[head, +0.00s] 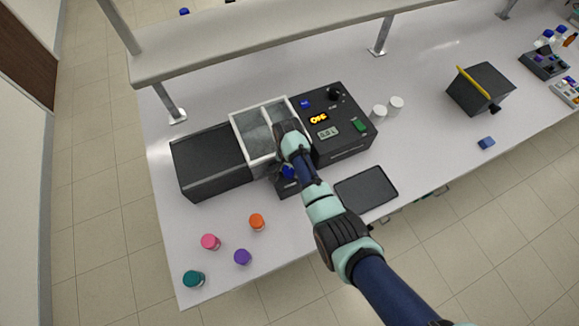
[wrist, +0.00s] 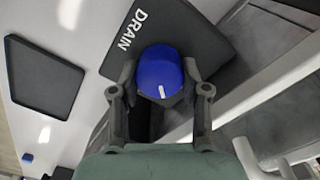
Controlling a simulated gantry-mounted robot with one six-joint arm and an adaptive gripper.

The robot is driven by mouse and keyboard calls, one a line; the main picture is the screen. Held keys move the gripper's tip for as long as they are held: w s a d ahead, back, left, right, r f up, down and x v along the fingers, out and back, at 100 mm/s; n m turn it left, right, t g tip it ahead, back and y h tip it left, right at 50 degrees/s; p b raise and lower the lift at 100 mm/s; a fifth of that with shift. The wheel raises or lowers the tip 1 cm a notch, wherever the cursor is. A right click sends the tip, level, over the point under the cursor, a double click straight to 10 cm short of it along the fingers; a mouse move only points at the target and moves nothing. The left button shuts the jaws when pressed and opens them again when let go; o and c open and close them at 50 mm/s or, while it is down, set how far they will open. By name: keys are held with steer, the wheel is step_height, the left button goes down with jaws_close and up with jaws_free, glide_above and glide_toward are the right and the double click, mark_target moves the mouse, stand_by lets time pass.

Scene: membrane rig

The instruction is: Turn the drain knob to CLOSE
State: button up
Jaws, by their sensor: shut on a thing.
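The blue drain knob (wrist: 160,68) sits on a dark panel (wrist: 175,30) beside the white word DRAIN. A short white pointer mark shows on the knob's lower part in the wrist view. My gripper (wrist: 160,80) has one finger on each side of the knob and is shut on it. In the head view the knob (head: 288,172) is partly visible beside my arm, at the front of the rig. My fingertips are mostly hidden there. No CLOSE marking is legible in either view.
A black tray (head: 366,188) lies to the right. Several coloured caps stand at the front left. A shelf (head: 250,40) spans the back.

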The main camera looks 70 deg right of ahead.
steer(key=n+p, duration=0.1)
steer(key=n, duration=0.3)
steer(key=shift+w+r+n, duration=0.1)
steer(key=shift+r+n, duration=0.05)
steer(key=shift+n, duration=0.15)
steer(key=shift+n+p, duration=0.45)
steer(key=shift+n, duration=1.45)
steer(key=o, duration=1.1)
steer(key=shift+o, duration=0.2)
step_height(320, 180, up, 12)
steer(key=shift+w+a, duration=0.15)
